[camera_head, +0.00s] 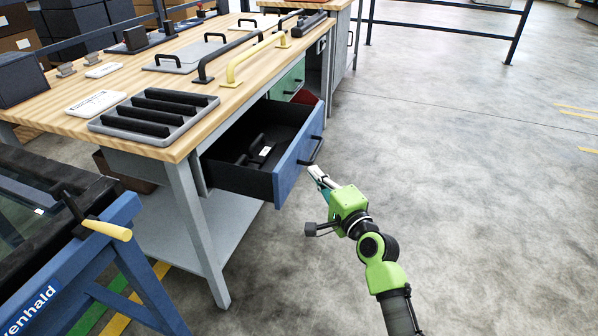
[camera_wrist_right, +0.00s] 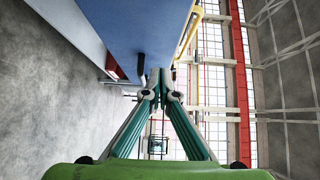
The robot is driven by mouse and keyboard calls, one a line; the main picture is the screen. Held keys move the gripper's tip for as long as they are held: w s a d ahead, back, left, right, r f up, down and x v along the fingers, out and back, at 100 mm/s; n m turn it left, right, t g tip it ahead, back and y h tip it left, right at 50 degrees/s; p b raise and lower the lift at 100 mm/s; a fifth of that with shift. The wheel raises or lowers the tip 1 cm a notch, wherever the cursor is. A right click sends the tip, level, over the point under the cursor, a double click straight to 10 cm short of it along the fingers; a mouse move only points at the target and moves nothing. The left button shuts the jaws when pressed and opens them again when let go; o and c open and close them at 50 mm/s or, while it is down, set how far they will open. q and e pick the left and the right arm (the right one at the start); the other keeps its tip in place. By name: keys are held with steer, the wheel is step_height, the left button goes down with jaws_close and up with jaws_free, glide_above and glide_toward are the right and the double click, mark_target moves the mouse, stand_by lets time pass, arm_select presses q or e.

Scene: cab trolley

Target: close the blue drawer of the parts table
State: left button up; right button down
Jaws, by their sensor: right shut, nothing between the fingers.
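The blue drawer (camera_head: 299,158) of the parts table (camera_head: 195,205) is pulled out, with its dark inside showing. Black handle-shaped parts and a small white label lie inside it. Its blue front carries a black handle (camera_head: 316,151). My right gripper (camera_head: 316,173) is shut and empty, close in front of the drawer front, just below the handle; I cannot tell whether it touches. In the right wrist view the shut fingertips (camera_wrist_right: 159,78) are beside the blue front (camera_wrist_right: 135,25) and its dark handle (camera_wrist_right: 141,66). My left gripper is not in view.
A green drawer (camera_head: 288,82) is farther along the table. The tabletop holds a grey tray with black bars (camera_head: 152,112) and a yellow handle (camera_head: 252,58). A blue-framed trolley (camera_head: 120,225) stands at front left. The floor at right is clear.

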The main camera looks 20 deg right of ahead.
mark_target(292, 161)
steer(key=w+a, duration=0.3)
steer(key=shift+w+a, duration=0.3)
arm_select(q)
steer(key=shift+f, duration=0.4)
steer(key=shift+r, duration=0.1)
arm_select(e)
steer(key=shift+a, duration=0.15)
